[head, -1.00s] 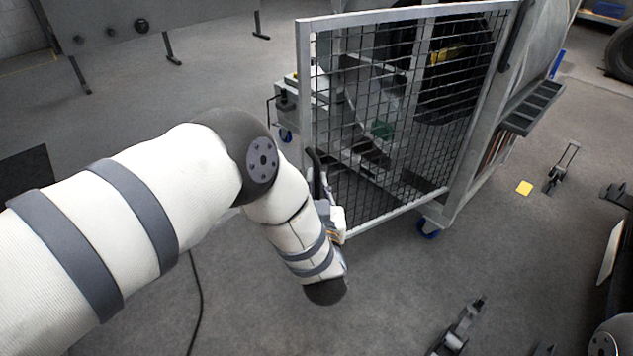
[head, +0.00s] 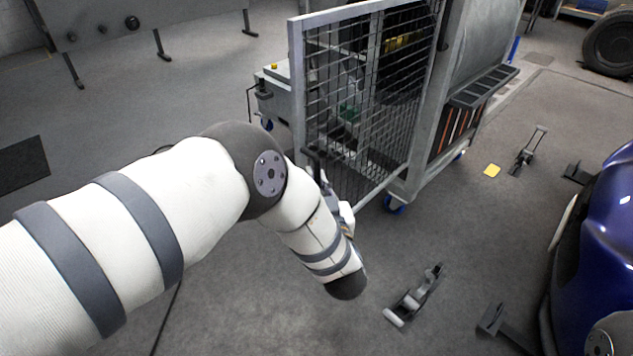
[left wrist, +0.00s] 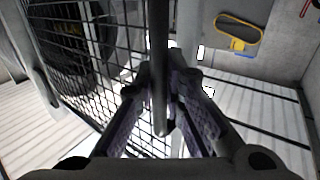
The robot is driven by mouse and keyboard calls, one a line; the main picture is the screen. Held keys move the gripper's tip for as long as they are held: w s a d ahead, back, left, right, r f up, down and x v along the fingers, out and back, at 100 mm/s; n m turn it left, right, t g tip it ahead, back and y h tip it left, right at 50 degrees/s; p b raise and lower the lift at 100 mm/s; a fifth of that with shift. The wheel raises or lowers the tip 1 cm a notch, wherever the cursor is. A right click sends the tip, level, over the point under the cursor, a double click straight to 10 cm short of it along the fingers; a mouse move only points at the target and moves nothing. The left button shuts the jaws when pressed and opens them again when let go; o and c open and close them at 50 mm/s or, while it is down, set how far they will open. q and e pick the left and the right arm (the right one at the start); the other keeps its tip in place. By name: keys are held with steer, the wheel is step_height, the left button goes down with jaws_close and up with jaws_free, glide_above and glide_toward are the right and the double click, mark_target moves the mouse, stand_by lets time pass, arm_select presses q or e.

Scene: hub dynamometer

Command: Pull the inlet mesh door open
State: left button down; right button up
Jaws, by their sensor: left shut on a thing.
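The inlet mesh door (head: 375,110), a grey frame with black wire mesh, stands out at an angle from the metal housing (head: 475,45) in the head view. Its free edge is on the left, and its far side meets the housing's post on the right. My left gripper (head: 338,200) is low at the free edge, partly hidden by my wrist. In the left wrist view, my left gripper (left wrist: 160,92) is shut on the dark upright handle bar (left wrist: 158,35), with mesh behind it on the left. My right gripper is not in view.
A blue car (head: 605,220) stands at the right. A grey tray (head: 485,88) is fixed to the housing. Grey floor is open left of the door.

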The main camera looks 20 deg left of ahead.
arm_select(q)
steer(key=shift+s+d+f, duration=0.15)
steer(key=shift+s, duration=0.1)
steer(key=c, duration=1.7)
jaws_free()
steer(key=shift+o, duration=0.2)
steer(key=v, duration=1.2)
